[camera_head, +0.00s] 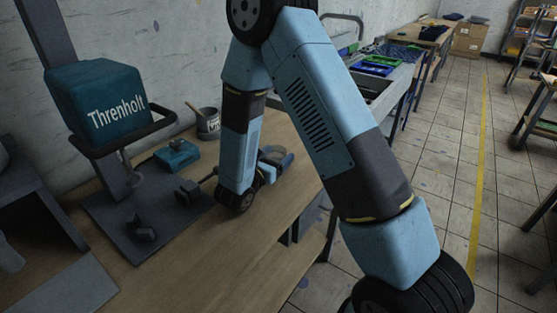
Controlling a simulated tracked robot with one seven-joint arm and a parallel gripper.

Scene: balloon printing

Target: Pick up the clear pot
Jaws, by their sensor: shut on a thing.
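My gripper (275,160) is low over the wooden table, partly hidden behind my forearm and wrist. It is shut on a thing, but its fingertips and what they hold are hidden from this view. I cannot make out the clear pot. If it is near my gripper, my arm covers it. A grey pot with a label (208,126) and a brush or stick in it stands near the wall, left of my forearm.
A printing machine with a teal "Threnholt" head (100,105) stands on a dark base plate (125,240) at left. A teal box (177,155) and a black knob-like part (188,191) are beside it. The table's front part (225,270) is clear. Blue and green trays (375,65) lie beyond.

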